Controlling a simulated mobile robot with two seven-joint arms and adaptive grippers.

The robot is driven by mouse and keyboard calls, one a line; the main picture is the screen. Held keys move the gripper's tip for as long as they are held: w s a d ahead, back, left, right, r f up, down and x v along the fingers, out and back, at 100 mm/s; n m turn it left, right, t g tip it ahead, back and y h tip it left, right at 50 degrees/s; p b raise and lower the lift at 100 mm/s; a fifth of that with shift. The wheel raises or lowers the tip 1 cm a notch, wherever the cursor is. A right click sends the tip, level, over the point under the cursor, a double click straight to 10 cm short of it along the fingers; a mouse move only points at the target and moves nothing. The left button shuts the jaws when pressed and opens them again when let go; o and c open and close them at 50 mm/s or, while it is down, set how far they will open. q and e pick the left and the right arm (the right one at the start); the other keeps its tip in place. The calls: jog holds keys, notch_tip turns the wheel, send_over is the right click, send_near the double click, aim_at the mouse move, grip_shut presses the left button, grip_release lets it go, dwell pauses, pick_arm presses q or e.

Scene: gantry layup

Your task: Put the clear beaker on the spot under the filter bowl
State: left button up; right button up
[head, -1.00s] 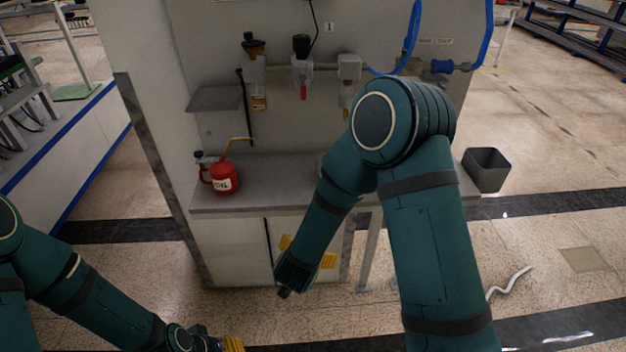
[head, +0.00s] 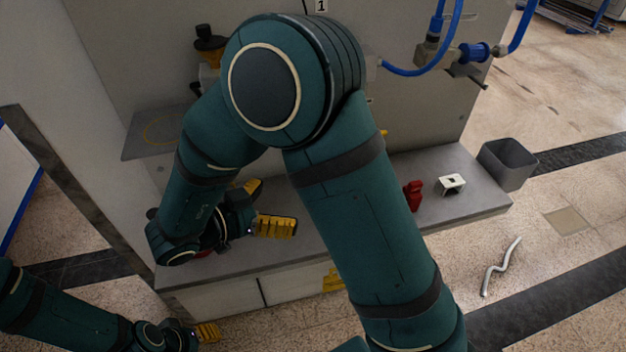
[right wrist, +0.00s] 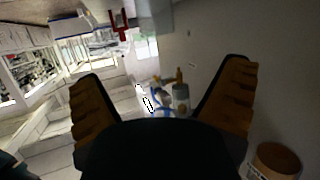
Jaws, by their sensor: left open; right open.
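I cannot make out the clear beaker in the head view; my right arm covers much of the bench (head: 455,212). My right gripper (head: 268,208) is open, low over the left part of the bench. Its two yellow-padded fingers frame the right wrist view (right wrist: 165,105), with nothing clearly between them. The filter bowl is hidden behind my arm; a dark-topped unit (head: 209,45) shows on the panel at upper left. My left gripper (head: 200,333) is open near the floor at lower left.
A red item (head: 413,195) and a white block with a hole (head: 452,185) stand on the bench's right part. A grey bin (head: 507,165) is beyond its right end. Blue hoses (head: 415,70) hang at upper right. A brownish round container (right wrist: 278,160) shows in the right wrist view.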

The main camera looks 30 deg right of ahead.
jog(key=b+x, duration=0.1)
jog(key=x, duration=0.7)
jog(key=shift+s+d+b, duration=0.15)
jog(key=shift+d+b, duration=0.05)
jog(key=shift+b, duration=0.1)
jog(key=shift+b+x, duration=0.85)
jog(key=shift+x, duration=1.9)
jog(key=shift+r, duration=0.15)
jog(key=c, duration=1.3)
jog(key=shift+c, duration=0.2)
